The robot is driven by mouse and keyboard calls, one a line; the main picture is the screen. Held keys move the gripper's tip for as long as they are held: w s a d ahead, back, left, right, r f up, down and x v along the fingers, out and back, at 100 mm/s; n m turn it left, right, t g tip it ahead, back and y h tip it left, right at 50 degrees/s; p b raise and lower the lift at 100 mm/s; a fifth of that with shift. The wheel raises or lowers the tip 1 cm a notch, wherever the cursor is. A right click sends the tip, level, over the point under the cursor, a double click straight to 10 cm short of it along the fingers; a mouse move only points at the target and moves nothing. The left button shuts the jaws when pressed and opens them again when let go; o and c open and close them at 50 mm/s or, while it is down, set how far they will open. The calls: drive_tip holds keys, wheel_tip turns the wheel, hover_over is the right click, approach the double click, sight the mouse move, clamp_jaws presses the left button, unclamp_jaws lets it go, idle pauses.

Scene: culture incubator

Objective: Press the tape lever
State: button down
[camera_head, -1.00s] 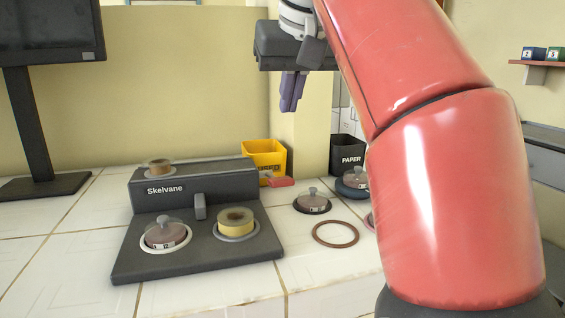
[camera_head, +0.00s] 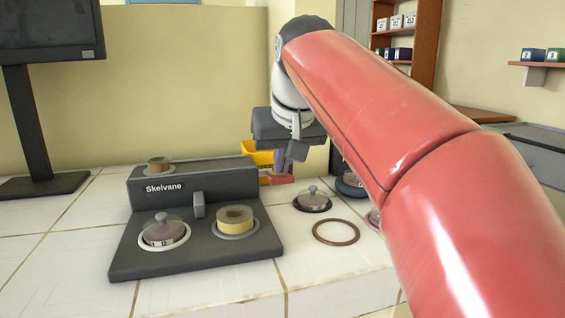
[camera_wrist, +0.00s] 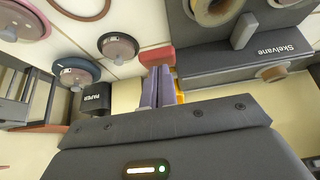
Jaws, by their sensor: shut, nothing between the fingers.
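The dark grey Skelvane device (camera_head: 150,187) stands on the tiled bench at the left. Its small upright grey lever (camera_head: 198,204) is at the middle of its front. A yellow tape roll (camera_head: 235,215) sits right of the lever, and a lidded dish (camera_head: 163,231) sits left of it. A brown tape roll (camera_head: 160,164) is on top of the device. My gripper (camera_head: 280,166), with purple fingers, is shut and empty, to the right of the device and apart from the lever. In the wrist view the fingers (camera_wrist: 158,86) point toward the bench, and the lever (camera_wrist: 244,31) shows upper right.
A red block (camera_head: 277,179) lies near my fingertips, before a yellow bin (camera_head: 257,152). Lidded dishes (camera_head: 312,199) and a brown ring (camera_head: 336,232) lie right of the device. A black PAPER bin (camera_wrist: 95,100) stands behind. A monitor (camera_head: 50,30) is at left.

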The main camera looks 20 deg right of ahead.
sight(284, 183)
drive_tip(key=f+b, duration=0.1)
drive_tip(key=b, duration=0.1)
drive_tip(key=f+t+b, duration=0.1)
drive_tip(key=shift+s+b, duration=0.3)
drive_tip(key=shift+b, duration=0.1)
drive_tip(key=f+t+b, duration=0.1)
drive_tip(key=b, duration=0.1)
drive_tip(key=f+b, duration=0.1)
drive_tip(key=b, duration=0.2)
drive_tip(key=shift+s+t, duration=0.4)
drive_tip(key=shift+r, duration=0.2)
drive_tip(key=shift+r+p, duration=0.75)
drive_tip(key=shift+p, duration=0.25)
drive_tip(key=shift+r, duration=0.15)
